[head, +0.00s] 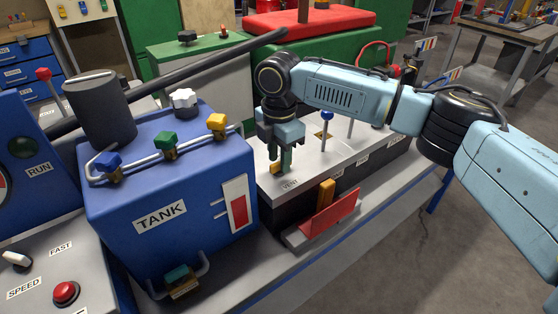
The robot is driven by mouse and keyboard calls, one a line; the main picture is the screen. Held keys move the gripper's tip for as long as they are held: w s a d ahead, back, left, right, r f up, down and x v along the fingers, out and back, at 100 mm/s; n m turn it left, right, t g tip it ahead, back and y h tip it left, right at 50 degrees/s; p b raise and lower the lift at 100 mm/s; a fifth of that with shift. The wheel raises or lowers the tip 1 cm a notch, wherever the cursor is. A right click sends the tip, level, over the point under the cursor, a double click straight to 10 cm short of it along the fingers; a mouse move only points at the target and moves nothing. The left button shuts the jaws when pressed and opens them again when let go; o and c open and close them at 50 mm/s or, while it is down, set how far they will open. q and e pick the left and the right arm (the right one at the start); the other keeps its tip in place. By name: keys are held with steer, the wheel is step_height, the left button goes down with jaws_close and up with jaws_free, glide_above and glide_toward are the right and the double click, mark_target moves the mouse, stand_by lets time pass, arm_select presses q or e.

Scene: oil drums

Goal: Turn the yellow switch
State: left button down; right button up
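Two things could be the yellow switch. One is an orange-yellow upright lever (325,195) by a red plate (334,214) at the front of the grey-topped box. The other is a yellow valve knob (217,121) on top of the blue tank (170,190). My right gripper (280,165) points down over the left end of the grey-topped box (318,155), right of the yellow knob and behind the orange-yellow lever, apart from both. Its fingers overlap in this view, so I cannot see whether they are open or shut. My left gripper is not in view.
Blue (108,162) and green (166,140) knobs sit beside the yellow one on the tank. A dark cylinder (103,110) and white knob (184,101) stand behind. A blue-topped lever (326,118) rises from the grey-topped box. A red button (66,293) is at lower left.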

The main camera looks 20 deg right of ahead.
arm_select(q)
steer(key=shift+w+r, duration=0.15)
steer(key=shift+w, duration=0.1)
arm_select(e)
steer(key=shift+f, duration=0.35)
steer(key=shift+c, duration=0.3)
jaws_close()
